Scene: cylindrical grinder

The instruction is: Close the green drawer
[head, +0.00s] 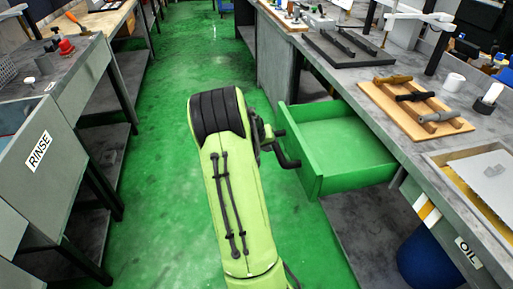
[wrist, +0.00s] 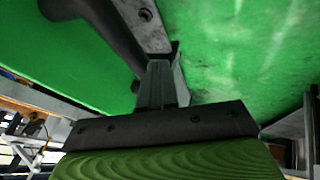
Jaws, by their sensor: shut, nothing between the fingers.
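The green drawer (head: 340,150) stands pulled out from under the right-hand bench, its inside empty. A black bar handle (head: 288,152) is on its front, facing left toward the aisle. My arm reaches up the middle of the head view, and my gripper is mostly hidden by it, close to the handle. In the wrist view my gripper (wrist: 162,75) is shut and empty. A green panel, seemingly the drawer front (wrist: 75,50), fills the upper left there, with a dark bar, seemingly the handle (wrist: 98,28), beside the fingers. I cannot tell whether they touch.
The grey bench top (head: 355,85) above the drawer holds a wooden board (head: 415,105) with tools and a white cup (head: 454,82). A blue bin (head: 425,262) stands below the bench. A left bench carries a RINSE sign (head: 39,150). The green floor aisle (head: 190,60) between is clear.

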